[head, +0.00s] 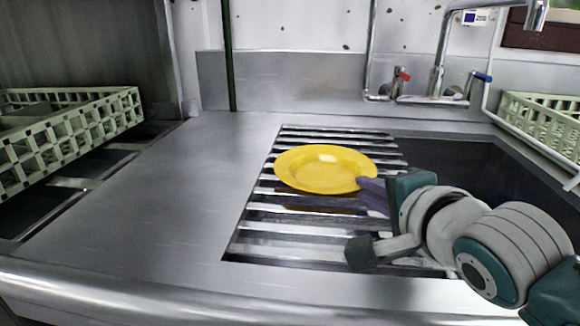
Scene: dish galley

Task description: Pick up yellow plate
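The yellow plate (305,176) lies face up and roughly level over the slatted metal rack in the middle of the head view. A dark shadow shows on the slats under its near edge. My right gripper (368,192) reaches in from the right, with its dark purple fingers at the plate's right rim. The fingers overlap the rim in the picture; I cannot tell whether they are closed on it. My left gripper is not in view.
The slatted rack (290,224) lies beside a dark sink basin (450,160) on the right. Taps (397,83) stand behind. Pale green crates stand at left (75,135) and right (545,118). The steel counter (170,195) left of the rack is clear.

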